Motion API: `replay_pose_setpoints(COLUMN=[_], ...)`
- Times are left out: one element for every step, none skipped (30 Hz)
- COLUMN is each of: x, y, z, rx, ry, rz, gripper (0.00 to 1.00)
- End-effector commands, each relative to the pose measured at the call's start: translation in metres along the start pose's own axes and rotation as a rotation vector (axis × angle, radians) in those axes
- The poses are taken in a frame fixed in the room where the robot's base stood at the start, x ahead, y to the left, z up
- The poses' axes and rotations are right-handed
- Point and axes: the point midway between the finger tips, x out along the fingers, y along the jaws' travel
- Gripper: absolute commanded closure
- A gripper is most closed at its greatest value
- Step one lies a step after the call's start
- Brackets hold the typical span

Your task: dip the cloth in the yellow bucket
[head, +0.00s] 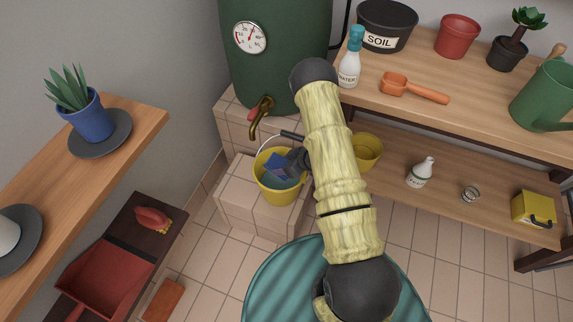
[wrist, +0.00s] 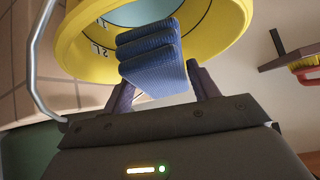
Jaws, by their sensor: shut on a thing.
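The yellow bucket (head: 277,186) stands on a tiled ledge under a brass tap, with a bluish liquid inside. In the wrist view its rim (wrist: 75,52) and inner scale marks show. My gripper (head: 296,163) is at the bucket's mouth, on its right side in the head view. In the wrist view my gripper (wrist: 165,92) is shut on the folded blue cloth (wrist: 150,55), which lies between the two fingers. The cloth also shows in the head view (head: 276,165), inside the bucket's opening. I cannot tell whether its lower end touches the liquid.
The brass tap (head: 261,112) hangs from the green tank (head: 275,60) just above the bucket. The bucket's wire handle (wrist: 45,60) stands up at one side. A second yellow pot (head: 368,150) is on the lower shelf to the right. The wooden bench (head: 460,110) holds pots and bottles.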

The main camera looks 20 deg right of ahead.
Motion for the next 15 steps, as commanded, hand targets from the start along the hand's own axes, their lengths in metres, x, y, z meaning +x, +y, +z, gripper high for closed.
replay_pose_setpoints(x=[-0.005, -0.006, -0.008, -0.009, -0.01, -0.012, -0.013, -0.015, -0.017, -0.018, -0.019, -0.021, -0.022, -0.024, -0.026], y=[0.0, -0.001, -0.001, -0.001, -0.001, -0.001, -0.001, -0.001, -0.002, -0.002, -0.002, -0.002, -0.002, -0.002, -0.002], z=[-0.005, -0.006, -0.008, -0.01, -0.011, -0.013, -0.015, -0.016, -0.018, -0.019, -0.021, -0.023, -0.024, -0.025, -0.027], rx=[0.0, 0.0, 0.0, 0.0, 0.0, 0.0, 0.0, 0.0, 0.0, 0.0, 0.0, 0.0, 0.0, -0.001, -0.001], ry=[0.0, 0.001, 0.001, 0.001, 0.001, 0.001, 0.001, 0.001, 0.002, 0.002, 0.002, 0.002, 0.002, 0.002, 0.002], rz=[0.0, 0.0, 0.0, 0.0, 0.0, 0.0, 0.0, 0.0, 0.001, 0.001, 0.001, 0.001, 0.001, 0.001, 0.001], gripper=[0.58, 0.58, 0.58, 0.58, 0.58, 0.58, 0.58, 0.58, 0.58, 0.58, 0.58, 0.58, 0.58, 0.58, 0.58])
